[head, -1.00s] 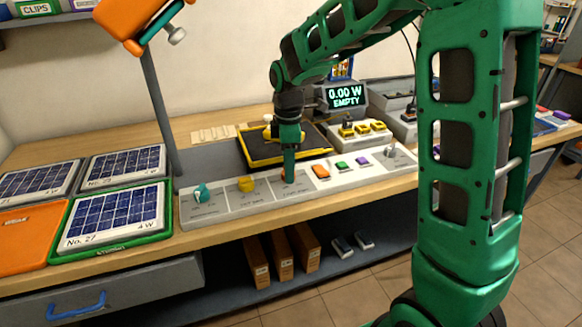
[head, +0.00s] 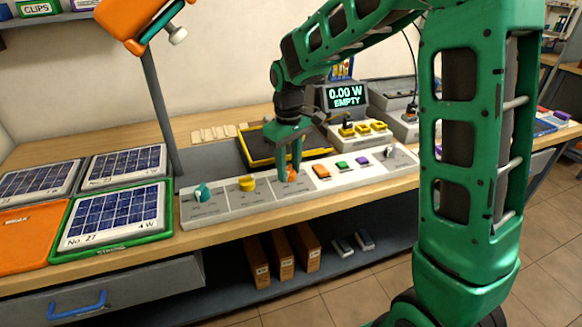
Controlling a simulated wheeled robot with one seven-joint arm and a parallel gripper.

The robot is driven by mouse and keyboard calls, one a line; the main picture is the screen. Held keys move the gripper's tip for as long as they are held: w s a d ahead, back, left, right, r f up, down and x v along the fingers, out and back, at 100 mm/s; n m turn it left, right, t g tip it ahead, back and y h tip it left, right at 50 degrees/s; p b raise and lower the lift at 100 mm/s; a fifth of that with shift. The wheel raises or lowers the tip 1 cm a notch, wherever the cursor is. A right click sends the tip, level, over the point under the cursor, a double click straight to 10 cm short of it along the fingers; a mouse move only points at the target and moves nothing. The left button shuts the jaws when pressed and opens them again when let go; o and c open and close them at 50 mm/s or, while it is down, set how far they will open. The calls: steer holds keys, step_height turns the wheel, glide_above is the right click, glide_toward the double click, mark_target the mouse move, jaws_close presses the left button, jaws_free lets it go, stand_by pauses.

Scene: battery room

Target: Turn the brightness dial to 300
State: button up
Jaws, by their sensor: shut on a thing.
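A long grey control panel (head: 219,208) runs along the bench's front edge. Its left part carries a teal dial (head: 202,192), a yellow dial (head: 247,184) and an orange dial (head: 291,176). The labels and scales are too small to read, so I cannot tell which numbers the dials point to. My gripper (head: 289,174) points down and is shut on the orange dial, one finger on each side. The fingers partly cover the dial and its pointer. The display (head: 346,96) behind reads "0.00 W EMPTY".
An orange switch (head: 321,171), a green button and a purple button lie just right of the gripper on the panel. A yellow-edged black tray (head: 256,161) is behind it. A lamp post (head: 160,110) and several solar panels (head: 112,216) stand left.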

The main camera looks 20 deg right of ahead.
mark_target(288, 168)
steer(key=shift+w+a+r+m, duration=0.1)
steer(key=shift+w+a+m, duration=0.05)
steer(key=shift+m, duration=0.65)
steer(key=o, duration=1)
steer(key=shift+o, duration=0.2)
step_height(288, 168, up, 11)
steer(key=shift+f, duration=0.2)
